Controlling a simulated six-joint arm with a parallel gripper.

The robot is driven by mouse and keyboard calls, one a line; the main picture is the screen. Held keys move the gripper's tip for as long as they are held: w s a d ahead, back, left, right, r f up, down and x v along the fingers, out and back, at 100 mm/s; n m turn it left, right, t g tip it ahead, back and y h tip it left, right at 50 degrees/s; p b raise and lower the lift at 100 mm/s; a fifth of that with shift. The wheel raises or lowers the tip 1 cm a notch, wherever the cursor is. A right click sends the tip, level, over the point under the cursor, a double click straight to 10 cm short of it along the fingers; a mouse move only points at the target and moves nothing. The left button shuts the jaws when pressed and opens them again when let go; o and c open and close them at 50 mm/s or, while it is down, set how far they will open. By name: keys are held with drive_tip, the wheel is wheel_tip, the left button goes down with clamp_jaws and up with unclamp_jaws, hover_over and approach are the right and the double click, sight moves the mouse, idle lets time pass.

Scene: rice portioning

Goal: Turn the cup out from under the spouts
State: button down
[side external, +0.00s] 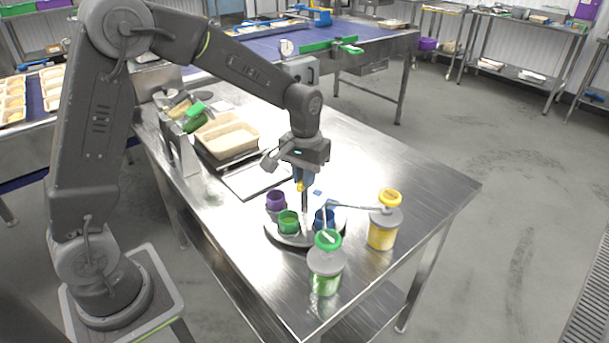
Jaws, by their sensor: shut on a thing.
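A round turntable (284,240) stands near the front of the steel table. On it are a purple cup (276,201), a green cup (288,222) and a blue cup (324,219). A green-topped dispenser (325,265) stands at the front and a yellow-topped dispenser (383,230) at the right. The yellow one's spout (350,206) reaches left over the blue cup; the green one's spout points up towards it. My gripper (303,186) points down above the turntable, shut on what looks like its thin upright post (305,211). The exact contact is too small to see.
A beige tray (228,142) sits on a scale-like stand behind, with a flat plate (255,181) before it. Green-handled tools (194,117) stand in a holder at the left. The table's right side (410,180) is clear.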

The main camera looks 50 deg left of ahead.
idle(0.6)
drive_tip(key=c, duration=1.1)
unclamp_jaws()
drive_tip(key=shift+c, duration=0.2)
wheel_tip(320, 180, up, 14)
drive_tip(key=shift+f, duration=0.1)
drive_tip(key=s+d+m+t, duration=0.1)
drive_tip(key=s+m+t, duration=0.1)
drive_tip(key=s, duration=0.9)
drive_tip(key=s+d+m+t, duration=0.2)
drive_tip(key=s+t, duration=0.1)
drive_tip(key=s, duration=0.7)
drive_tip(key=shift+s+f+t, duration=0.3)
drive_tip(key=shift+s, duration=0.05)
